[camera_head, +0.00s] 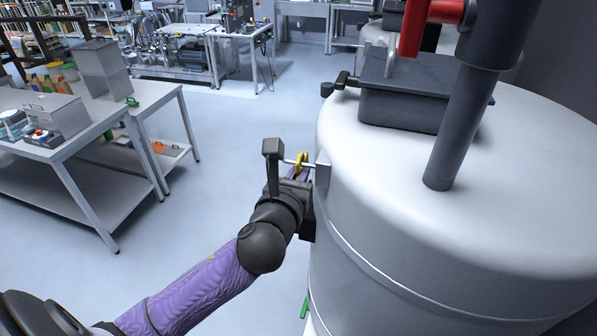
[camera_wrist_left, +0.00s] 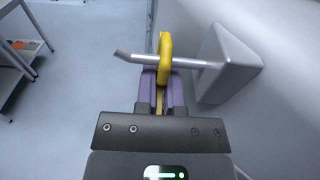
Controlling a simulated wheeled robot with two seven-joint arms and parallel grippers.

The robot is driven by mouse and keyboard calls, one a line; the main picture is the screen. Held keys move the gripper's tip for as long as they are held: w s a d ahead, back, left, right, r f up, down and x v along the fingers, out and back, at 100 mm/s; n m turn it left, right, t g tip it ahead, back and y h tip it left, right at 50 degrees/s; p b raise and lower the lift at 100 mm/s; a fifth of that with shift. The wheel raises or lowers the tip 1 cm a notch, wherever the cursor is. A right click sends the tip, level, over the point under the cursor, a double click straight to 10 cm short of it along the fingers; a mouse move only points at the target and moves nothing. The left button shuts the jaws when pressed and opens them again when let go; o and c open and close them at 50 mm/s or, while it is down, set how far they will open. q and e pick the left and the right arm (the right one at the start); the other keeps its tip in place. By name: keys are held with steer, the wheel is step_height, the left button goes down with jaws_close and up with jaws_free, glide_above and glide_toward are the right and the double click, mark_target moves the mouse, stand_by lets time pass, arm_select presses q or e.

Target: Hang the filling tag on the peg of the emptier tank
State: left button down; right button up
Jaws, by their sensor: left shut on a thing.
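My left gripper (camera_head: 297,172) is shut on a yellow tag (camera_head: 302,160) beside the large pale tank (camera_head: 345,215). In the left wrist view the tag's yellow loop (camera_wrist_left: 165,48) rises above the purple fingers (camera_wrist_left: 163,90), seen nearly edge-on. A thin metal peg (camera_wrist_left: 195,63) sticks out from a grey block (camera_wrist_left: 228,65) on the tank wall, its tip bent up. The peg shows on both sides of the loop and appears to pass through it. The tag's lower part is hidden between the fingers. My right gripper is not in view.
A dark hatch (camera_head: 405,105) and a dark pipe (camera_head: 460,125) with a red part (camera_head: 432,12) stand on the tank top. A second tank (camera_head: 375,35) is behind. A table (camera_head: 150,97) with containers stands left. Open floor (camera_head: 225,130) lies between.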

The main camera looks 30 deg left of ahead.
arm_select(q)
steer(key=c, duration=0.7)
jaws_free()
steer(key=shift+o, duration=0.2)
